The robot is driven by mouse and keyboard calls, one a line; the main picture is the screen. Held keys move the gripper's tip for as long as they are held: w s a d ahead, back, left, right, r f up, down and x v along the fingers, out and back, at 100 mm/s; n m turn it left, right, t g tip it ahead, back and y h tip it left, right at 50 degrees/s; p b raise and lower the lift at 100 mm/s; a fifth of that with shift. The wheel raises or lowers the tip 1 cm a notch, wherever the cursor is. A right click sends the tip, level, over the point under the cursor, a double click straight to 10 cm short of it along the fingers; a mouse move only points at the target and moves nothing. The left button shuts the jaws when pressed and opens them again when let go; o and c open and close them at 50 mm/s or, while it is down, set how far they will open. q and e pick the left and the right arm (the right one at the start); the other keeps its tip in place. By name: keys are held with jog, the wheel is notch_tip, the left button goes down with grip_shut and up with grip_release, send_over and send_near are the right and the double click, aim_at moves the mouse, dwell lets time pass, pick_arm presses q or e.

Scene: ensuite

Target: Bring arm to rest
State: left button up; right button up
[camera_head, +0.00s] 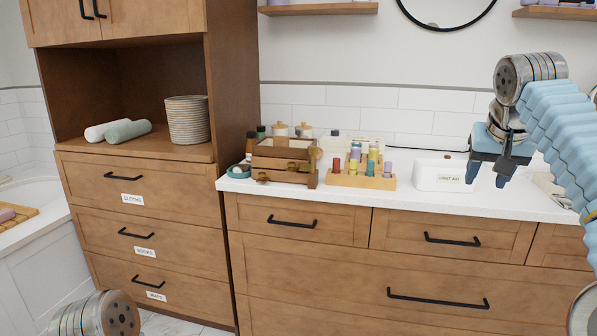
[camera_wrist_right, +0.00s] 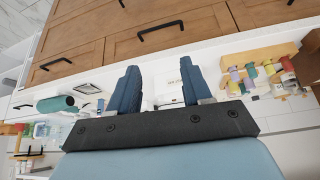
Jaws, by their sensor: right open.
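My right arm comes in from the right in the head view, covered in a light blue sleeve. Its gripper (camera_head: 488,175) hangs over the white countertop, just right of the white first aid box (camera_head: 440,174). In the right wrist view the two dark blue fingers of the right gripper (camera_wrist_right: 155,90) stand apart with a gap between them, and nothing is held. The white box (camera_wrist_right: 170,88) shows beyond and between the fingers. Of my left arm only a rounded grey joint shows at the lower left of the head view; its gripper is not seen.
On the counter (camera_head: 350,197) stand a wooden rack of coloured bottles (camera_head: 362,180) and a wooden box (camera_head: 284,160). A tall wooden cabinet (camera_head: 140,185) with rolled towels and a woven basket (camera_head: 188,120) stands left. In the wrist view a green cylinder (camera_wrist_right: 56,103) lies on the counter.

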jog(key=w+a+f+n+y, duration=0.1)
jog(key=w+a+f+n, duration=0.1)
jog(key=w+a+f, duration=0.5)
jog(key=w+a+f+n+y, duration=0.1)
jog(key=w+a+f+n, duration=0.15)
jog(key=f, duration=0.95)
jog(key=s+a+f+g+y, duration=0.15)
jog(key=a+f, duration=0.25)
jog(key=f, duration=0.6)
jog(key=s+a+f+g+y, duration=0.15)
jog(key=a+f, duration=0.25)
jog(key=f, duration=0.5)
jog(key=s+a+f, duration=0.3)
jog(key=f, duration=0.7)
jog(key=s+a+f, duration=0.1)
jog(key=s+f, duration=0.4)
jog(key=s, duration=0.4)
jog(key=s+a+f+m+g, duration=0.1)
jog(key=s+a+f, duration=0.1)
jog(key=s+f, duration=0.4)
jog(key=s+a+f+m+g+y, duration=0.1)
jog(key=s+f, duration=0.5)
jog(key=s, duration=0.7)
jog(key=shift+a, duration=0.2)
